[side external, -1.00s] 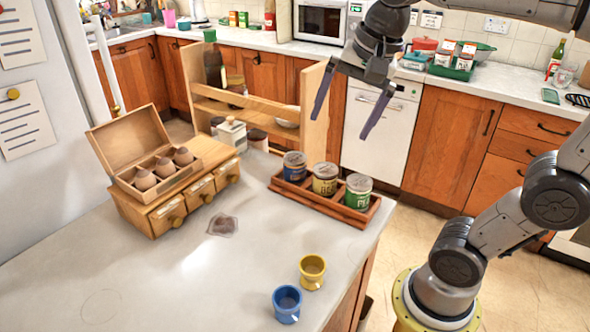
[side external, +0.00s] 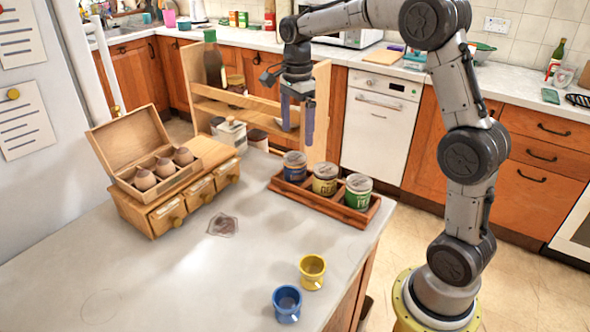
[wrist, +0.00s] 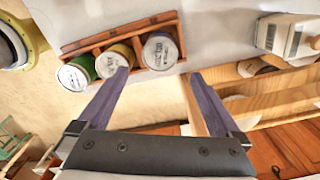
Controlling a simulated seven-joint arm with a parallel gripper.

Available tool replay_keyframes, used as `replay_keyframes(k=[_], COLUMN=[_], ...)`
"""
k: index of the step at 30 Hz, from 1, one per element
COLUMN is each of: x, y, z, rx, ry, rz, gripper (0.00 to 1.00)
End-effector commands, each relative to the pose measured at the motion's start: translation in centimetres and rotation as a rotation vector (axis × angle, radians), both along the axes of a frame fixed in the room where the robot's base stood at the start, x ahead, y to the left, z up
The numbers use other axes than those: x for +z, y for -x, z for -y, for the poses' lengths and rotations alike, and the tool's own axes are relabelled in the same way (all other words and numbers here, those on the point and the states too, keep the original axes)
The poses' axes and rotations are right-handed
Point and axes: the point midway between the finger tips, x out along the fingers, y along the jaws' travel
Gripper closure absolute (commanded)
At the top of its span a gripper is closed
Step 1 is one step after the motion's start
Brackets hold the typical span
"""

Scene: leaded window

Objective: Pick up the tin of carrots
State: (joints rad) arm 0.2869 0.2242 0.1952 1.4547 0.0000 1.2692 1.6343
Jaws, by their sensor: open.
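Three tins stand upright in a wooden tray (side external: 332,209) on the counter: a blue one (side external: 294,168), a yellow one (side external: 324,180) and a green one (side external: 358,192). Their labels and lid writing are too small to read, so I cannot tell which holds carrots. My gripper (side external: 296,137) is open and empty, pointing down above the blue tin's end of the tray. In the wrist view, the blue tin (wrist: 160,50) shows ahead of the gap between the fingers (wrist: 158,73). The yellow tin (wrist: 114,60) lies beside the left fingertip, with the green tin (wrist: 77,73) further left.
A wooden pull-out rack (side external: 245,107) with bottles and jars stands close behind the tray. An egg box (side external: 135,155) sits on small drawers (side external: 170,208) at left. Blue (side external: 287,304) and yellow (side external: 312,271) cups stand near the front. The counter's middle is mostly clear.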

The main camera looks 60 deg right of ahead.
Motion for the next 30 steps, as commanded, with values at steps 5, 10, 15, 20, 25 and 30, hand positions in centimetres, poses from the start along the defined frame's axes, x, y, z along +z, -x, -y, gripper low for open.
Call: replay_keyframes(k=[5,10,15,20,25,30], x=[-2.7,-3.7,-5.6,-7.9,-8.8,-8.8], y=[0.0,0.0,0.0,-0.1,-0.2,-0.2], z=[-0.1,-0.1,-0.5,-0.7,-0.6,-0.6], rx=[0.001,0.001,0.002,0.002,0.002,0.001], ry=[0.0,0.0,-0.001,-0.001,0.0,0.001], rz=[-0.001,0.001,-0.003,-0.002,0.001,0.002], gripper=[0.0,0.0,0.0,0.0,0.0,0.0])
